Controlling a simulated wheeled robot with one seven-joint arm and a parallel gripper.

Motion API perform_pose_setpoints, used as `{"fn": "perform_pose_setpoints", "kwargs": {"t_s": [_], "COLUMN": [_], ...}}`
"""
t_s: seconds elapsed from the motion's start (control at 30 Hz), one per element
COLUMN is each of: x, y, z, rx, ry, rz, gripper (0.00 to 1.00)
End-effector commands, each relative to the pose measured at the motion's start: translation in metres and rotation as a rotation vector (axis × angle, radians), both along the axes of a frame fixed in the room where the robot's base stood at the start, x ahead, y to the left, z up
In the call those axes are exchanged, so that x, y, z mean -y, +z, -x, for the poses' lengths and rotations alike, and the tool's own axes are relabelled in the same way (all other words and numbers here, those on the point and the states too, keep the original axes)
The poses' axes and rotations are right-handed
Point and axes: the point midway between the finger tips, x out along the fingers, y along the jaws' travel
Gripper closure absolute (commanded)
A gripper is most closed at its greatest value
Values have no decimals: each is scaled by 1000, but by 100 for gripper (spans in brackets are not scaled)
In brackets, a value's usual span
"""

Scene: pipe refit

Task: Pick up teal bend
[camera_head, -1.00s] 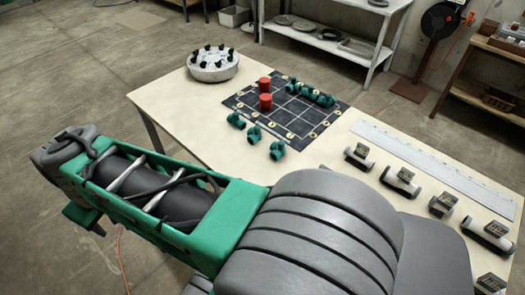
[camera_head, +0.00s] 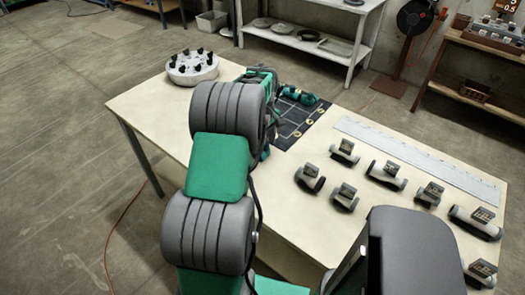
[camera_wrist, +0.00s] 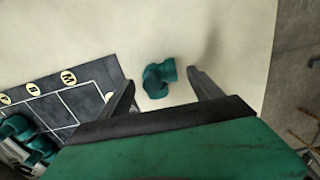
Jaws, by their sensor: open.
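In the wrist view a single teal bend (camera_wrist: 158,80) lies on the pale table top, beside the dark grid mat (camera_wrist: 88,92). My gripper (camera_wrist: 160,76) is open, with one finger to each side of the bend in the picture. I see no contact, and the height of the fingers over the table is unclear. In the head view my arm hides this bend and most of my gripper.
Other teal fittings (camera_head: 290,94) stand on the mat's far side. A round white holder with black pegs (camera_head: 192,68) is at the far left. Several grey fittings (camera_head: 386,175) and a long pale strip (camera_head: 417,160) occupy the right side.

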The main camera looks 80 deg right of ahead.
Motion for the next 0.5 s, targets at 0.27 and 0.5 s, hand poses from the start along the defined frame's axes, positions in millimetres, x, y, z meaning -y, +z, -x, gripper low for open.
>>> {"fn": "perform_pose_setpoints", "kwargs": {"t_s": [0.27, 0.5], "x": [0, 0], "y": [-31, -31], "z": [1, 1], "rx": [0, 0], "ry": [-1, -1], "rz": [0, 0], "gripper": [25, 34]}}
